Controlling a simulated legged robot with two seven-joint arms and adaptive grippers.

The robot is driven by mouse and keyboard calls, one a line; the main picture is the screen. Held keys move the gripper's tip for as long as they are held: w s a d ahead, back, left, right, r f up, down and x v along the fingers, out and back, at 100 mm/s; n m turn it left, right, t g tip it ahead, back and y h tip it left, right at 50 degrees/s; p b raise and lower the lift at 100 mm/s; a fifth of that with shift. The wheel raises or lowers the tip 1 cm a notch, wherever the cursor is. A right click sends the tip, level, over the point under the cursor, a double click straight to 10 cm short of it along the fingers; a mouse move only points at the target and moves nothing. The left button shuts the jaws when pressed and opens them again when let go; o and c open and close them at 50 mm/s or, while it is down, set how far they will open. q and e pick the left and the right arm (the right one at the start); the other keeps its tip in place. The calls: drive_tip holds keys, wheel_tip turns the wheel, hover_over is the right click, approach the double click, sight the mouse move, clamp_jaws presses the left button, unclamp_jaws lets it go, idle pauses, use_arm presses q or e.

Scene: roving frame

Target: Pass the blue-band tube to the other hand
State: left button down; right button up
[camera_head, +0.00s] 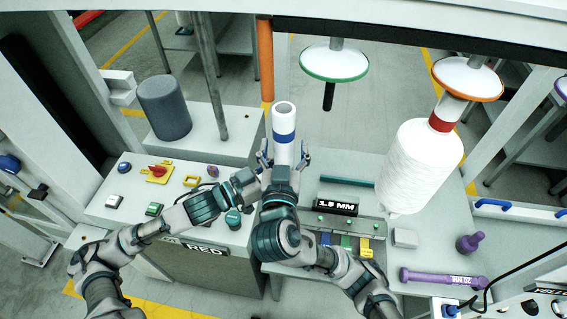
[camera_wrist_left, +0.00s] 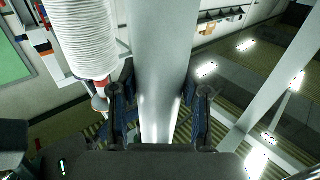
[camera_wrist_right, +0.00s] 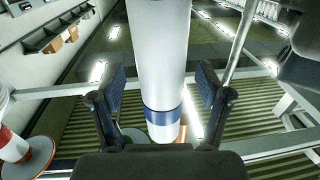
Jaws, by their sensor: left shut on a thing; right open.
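The blue-band tube (camera_head: 284,113) is white and hollow, with a blue band below its open top. It stands roughly upright over the middle of the station in the head view. My left gripper (camera_wrist_left: 160,100) is shut on the tube; in the head view its fingers are mostly hidden behind my right wrist. My right gripper (camera_head: 285,157) is open at the tube, just below the blue band in the head view. In the right wrist view, the tube (camera_wrist_right: 158,50) passes between the spread fingers, with visible gaps at both sides.
A large white yarn cone (camera_head: 418,165) hangs to the right below an orange-rimmed disc (camera_head: 468,78). A green-rimmed disc (camera_head: 334,63) hangs behind the tube. A grey cylinder (camera_head: 164,108) stands at left. A purple spindle (camera_head: 443,279) lies at lower right.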

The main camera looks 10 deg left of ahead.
drive_tip(key=shift+w+a, duration=0.25)
drive_tip(key=shift+w, duration=0.4)
use_arm(q)
drive_tip(key=shift+a, duration=0.2)
use_arm(e)
drive_tip(key=shift+d, duration=0.1)
drive_tip(key=shift+c, duration=1.4)
use_arm(q)
drive_tip(key=shift+d, duration=0.25)
use_arm(e)
drive_tip(key=shift+d, duration=0.2)
drive_tip(key=c, duration=1.1)
use_arm(q)
drive_tip(key=shift+c, duration=2.4)
unclamp_jaws()
drive_tip(key=shift+a, duration=0.1)
use_arm(e)
drive_tip(key=shift+a, duration=0.1)
drive_tip(key=shift+c, duration=0.2)
drive_tip(key=shift+a, duration=0.1)
use_arm(q)
drive_tip(key=shift+a, duration=0.1)
